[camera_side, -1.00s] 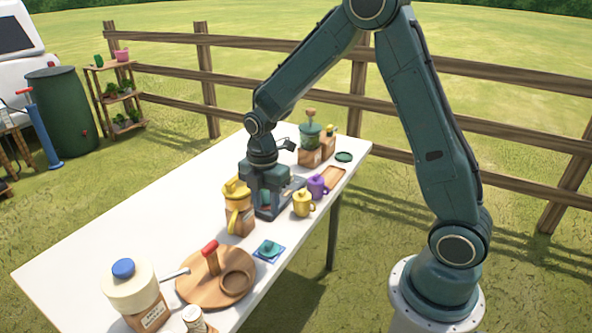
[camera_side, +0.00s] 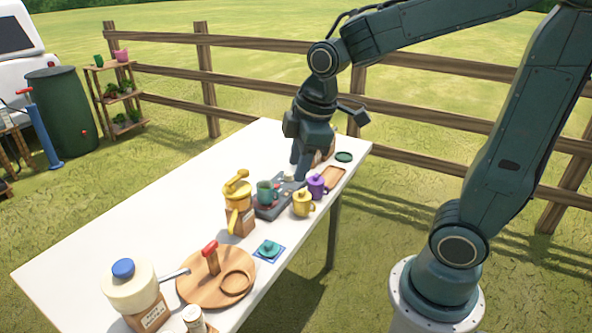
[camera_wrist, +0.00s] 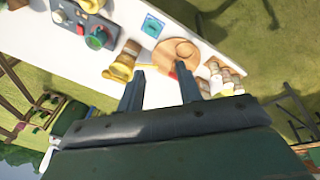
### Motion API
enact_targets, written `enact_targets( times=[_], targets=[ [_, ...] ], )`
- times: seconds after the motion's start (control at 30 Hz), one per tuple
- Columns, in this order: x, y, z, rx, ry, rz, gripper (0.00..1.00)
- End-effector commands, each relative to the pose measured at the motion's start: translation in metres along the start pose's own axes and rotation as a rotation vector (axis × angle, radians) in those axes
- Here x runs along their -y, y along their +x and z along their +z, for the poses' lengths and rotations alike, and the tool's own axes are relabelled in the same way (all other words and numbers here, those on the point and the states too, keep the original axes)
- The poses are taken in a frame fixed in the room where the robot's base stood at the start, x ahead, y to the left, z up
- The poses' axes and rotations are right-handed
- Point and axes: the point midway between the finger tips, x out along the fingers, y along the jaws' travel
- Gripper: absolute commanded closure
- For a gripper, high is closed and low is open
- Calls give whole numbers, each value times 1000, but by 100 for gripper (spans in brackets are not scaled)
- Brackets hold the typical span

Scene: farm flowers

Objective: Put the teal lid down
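The teal lid (camera_side: 268,248) lies on a small blue square mat (camera_side: 262,257) near the table's front edge. It also shows in the wrist view (camera_wrist: 152,25). A teal mug (camera_side: 266,192), with no lid visible on it, stands on a grey device (camera_side: 271,209); the mug is also in the wrist view (camera_wrist: 97,39). My gripper (camera_side: 301,172) is beyond the device, toward the back right of the table. In the wrist view its two fingers (camera_wrist: 160,88) are apart with nothing between them.
A yellow-topped grinder (camera_side: 238,207) stands left of the mug. Lidded yellow (camera_side: 303,204) and purple (camera_side: 317,186) mugs stand to its right. A round wooden board (camera_side: 200,288) and a jar (camera_side: 133,290) are at the front. The table's left side is clear.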

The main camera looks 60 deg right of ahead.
Motion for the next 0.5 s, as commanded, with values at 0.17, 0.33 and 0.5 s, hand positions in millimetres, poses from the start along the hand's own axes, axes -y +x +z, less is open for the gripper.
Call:
enact_targets(
  times=[0.17,0.33,0.5],
  targets=[
    [21,-29,16,-54,191,39,65],
    [41,-49,33,-110,377,63,65],
    [61,-63,51,-166,555,75,65]
  ],
)
